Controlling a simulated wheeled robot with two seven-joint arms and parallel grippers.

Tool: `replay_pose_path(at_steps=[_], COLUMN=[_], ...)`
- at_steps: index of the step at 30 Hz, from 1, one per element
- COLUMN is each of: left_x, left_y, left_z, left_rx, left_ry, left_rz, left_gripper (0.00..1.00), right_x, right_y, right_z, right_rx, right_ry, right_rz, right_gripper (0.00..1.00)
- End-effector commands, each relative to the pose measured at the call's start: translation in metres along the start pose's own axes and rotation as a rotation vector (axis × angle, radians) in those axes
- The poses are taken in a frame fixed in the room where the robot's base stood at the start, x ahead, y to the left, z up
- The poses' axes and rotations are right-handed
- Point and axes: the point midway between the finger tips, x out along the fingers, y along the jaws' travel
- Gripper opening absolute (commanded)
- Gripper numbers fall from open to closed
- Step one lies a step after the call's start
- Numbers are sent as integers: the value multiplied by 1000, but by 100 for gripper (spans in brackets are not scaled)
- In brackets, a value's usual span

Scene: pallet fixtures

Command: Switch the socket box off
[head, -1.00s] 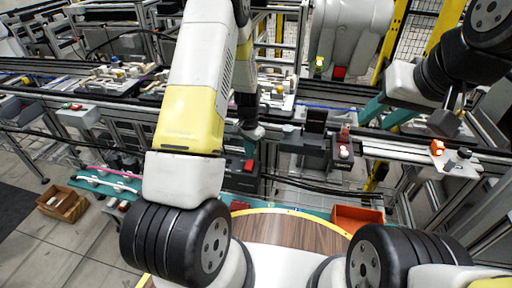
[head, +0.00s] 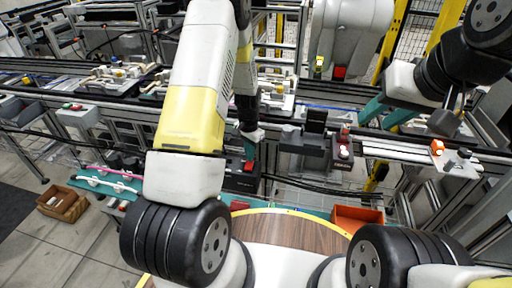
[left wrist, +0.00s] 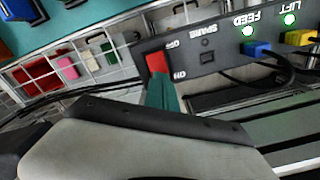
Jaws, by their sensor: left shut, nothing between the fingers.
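The socket box (left wrist: 225,58) is a dark panel in the left wrist view, its lettering upside down. Its red switch (left wrist: 156,63) sits between the OFF and ON labels. Round lights by FEED (left wrist: 248,31) and LIFT (left wrist: 289,19) glow green-white. My left gripper (left wrist: 163,93) is shut and empty, its teal fingertips right at the switch's ON-side end; I cannot tell whether they touch. In the head view the box (head: 238,182) is partly hidden by my left arm, and my left gripper (head: 249,152) points down at it. My right gripper (head: 386,112) has its teal fingers apart, away from the box.
Blue (left wrist: 256,48) and yellow plugs with black cables sit in the panel. A dark fixture with red and white buttons (head: 344,151) stands right of the box. A conveyor runs behind, and an orange bin (head: 357,216) lies at front right.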

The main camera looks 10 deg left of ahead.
Motion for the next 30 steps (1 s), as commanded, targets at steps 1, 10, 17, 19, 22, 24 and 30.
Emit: replay_pose_path(at_steps=[1, 10, 17, 19, 22, 24, 30], left_x=[1, 6, 9, 10, 12, 12, 16], left_y=[0, 0, 0, 0, 0, 0, 0], left_z=[0, 0, 0, 0, 0, 0, 0], left_rx=[0, 0, 0, 0, 0, 0, 0], left_ry=[0, -1, -1, -1, -1, -1, -1], left_rz=[0, 1, 1, 1, 1, 0, 1], left_gripper=[0, 0, 0, 0, 0, 0, 0], right_x=[0, 0, 0, 0, 0, 0, 0], right_y=[0, 0, 0, 0, 0, 0, 0], right_z=[0, 0, 0, 0, 0, 0, 0], right_rx=[0, 0, 0, 0, 0, 0, 0], right_ry=[0, 0, 0, 0, 0, 0, 0], right_rz=[0, 0, 0, 0, 0, 0, 0], right_gripper=[36, 36, 36, 36, 36, 36, 36])
